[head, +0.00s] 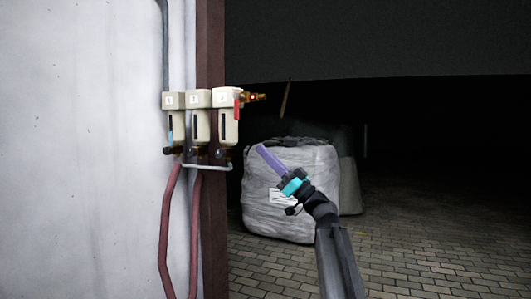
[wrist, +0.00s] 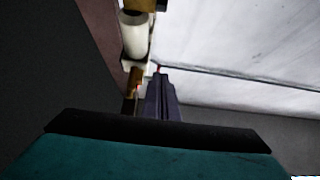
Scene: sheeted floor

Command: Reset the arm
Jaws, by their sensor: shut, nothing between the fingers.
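My arm reaches up from the lower right in the head view. My gripper (head: 262,151) has purple fingers and a teal band, and points up and left. Its fingers are together with nothing between them. It is in front of a grey sack and below and right of the wall-mounted filter units (head: 200,116), apart from them in the picture. In the wrist view, my gripper (wrist: 159,78) shows as dark fingers closed together, pointing toward the pale wall and the units.
The units carry a red-handled brass valve (head: 247,98). Red hoses (head: 168,230) hang below them beside a brown post (head: 213,240). A pale wall (head: 80,150) fills the left. A large wrapped sack (head: 270,220) stands behind my gripper. Paved floor (head: 440,240) at right is clear.

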